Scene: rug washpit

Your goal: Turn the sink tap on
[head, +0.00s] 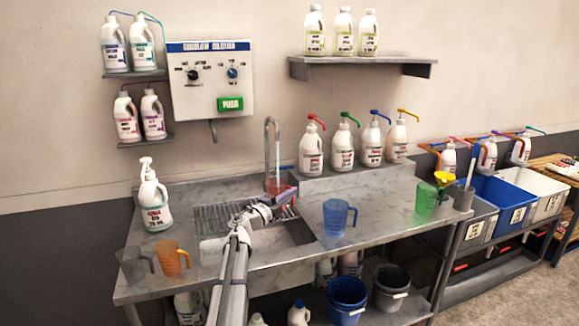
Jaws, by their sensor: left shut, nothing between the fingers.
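The sink tap (267,150) is a tall grey gooseneck standing at the back of the metal sink (275,250). My left gripper (292,194) is shut and empty over the back right part of the sink, just in front of the tap's base. A small reddish part (277,184) shows behind the gripper near the tap's foot; I cannot tell whether it is the tap's handle. The gripper and wrist hide part of this area, so I cannot tell whether they touch. I cannot make out clearly whether water runs. My right gripper is not in view.
A blue jug (336,217) stands right of the sink, a green jug (426,198) farther right. An orange jug (174,259) and a grey jug (134,264) stand front left. A white spray bottle (153,200) is at left. Several pump bottles (342,148) line the raised back ledge.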

